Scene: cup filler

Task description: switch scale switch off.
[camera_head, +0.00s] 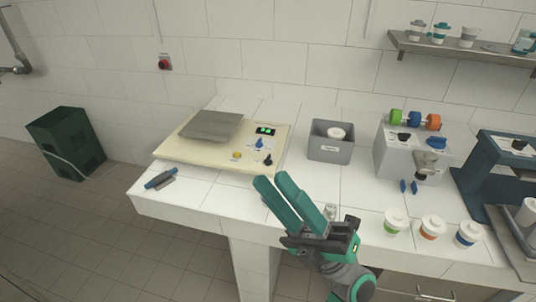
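The cream scale (182,151) stands on the white tiled counter, with a grey metal weighing plate (212,125) on its left part. Its dark display (265,131) shows green lit digits. Below the display are a blue knob (260,144), a black knob or switch (268,160) and a yellow button (237,155). Which of these is the scale switch, and its setting, I cannot tell. My gripper (273,178) has two long teal fingers pointing up-left, their tips just below the black control in the picture. No object shows between them. How far they are apart is unclear.
A blue tool (160,179) lies at the counter's left front edge. A grey bin (331,147) stands right of the scale. A grey machine (396,151) with coloured rolls, several lidded cups (432,229) and a dark blue press (495,160) are farther right.

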